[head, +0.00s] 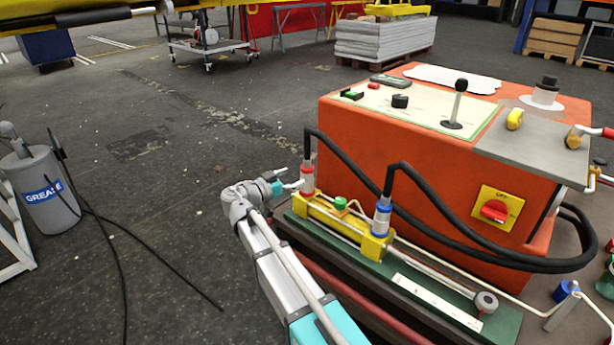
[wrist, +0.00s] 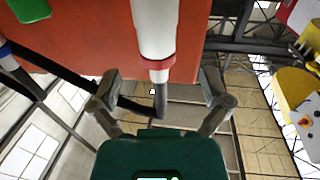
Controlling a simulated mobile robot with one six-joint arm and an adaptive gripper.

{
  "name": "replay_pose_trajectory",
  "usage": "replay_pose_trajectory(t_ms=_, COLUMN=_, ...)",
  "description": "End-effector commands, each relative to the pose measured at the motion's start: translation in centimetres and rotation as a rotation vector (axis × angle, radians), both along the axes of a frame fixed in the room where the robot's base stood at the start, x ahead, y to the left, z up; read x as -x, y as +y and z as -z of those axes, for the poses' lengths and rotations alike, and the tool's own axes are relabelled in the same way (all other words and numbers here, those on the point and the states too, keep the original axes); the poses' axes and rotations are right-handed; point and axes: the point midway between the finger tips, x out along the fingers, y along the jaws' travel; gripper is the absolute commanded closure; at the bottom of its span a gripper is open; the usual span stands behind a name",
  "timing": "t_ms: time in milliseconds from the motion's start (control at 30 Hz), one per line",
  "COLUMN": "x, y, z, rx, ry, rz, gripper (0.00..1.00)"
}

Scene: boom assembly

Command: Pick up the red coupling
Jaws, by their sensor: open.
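The red coupling (head: 307,181) stands upright on the left end of the yellow cylinder block (head: 345,222), with a black hose rising from its top. In the wrist view, the coupling's pale body with a red ring (wrist: 159,62) lies between the two fingers. My gripper (head: 292,184) is beside the coupling on its left in the head view. In the wrist view my gripper (wrist: 160,84) is open, with a gap visible on both sides of the coupling. I cannot tell how far along the fingers it sits.
A blue coupling (head: 382,214) with its own hose stands on the block's right end, with a green cap (head: 340,203) between. An orange console (head: 410,160) stands right behind, with both hoses looping before it. A grease drum (head: 42,190) is at left; the floor between is open.

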Motion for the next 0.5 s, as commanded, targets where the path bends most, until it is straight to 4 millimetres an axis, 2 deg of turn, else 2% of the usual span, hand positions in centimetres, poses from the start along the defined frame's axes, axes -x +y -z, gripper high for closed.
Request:
replay_pose_trajectory(t_ms=267, x=-0.1, y=-0.2, z=0.0, rx=0.000, ry=0.000, rz=0.001, gripper=0.02)
replay_pose_trajectory(t_ms=500, x=-1.4, y=-1.8, z=0.1, rx=0.000, ry=0.000, rz=0.001, gripper=0.02)
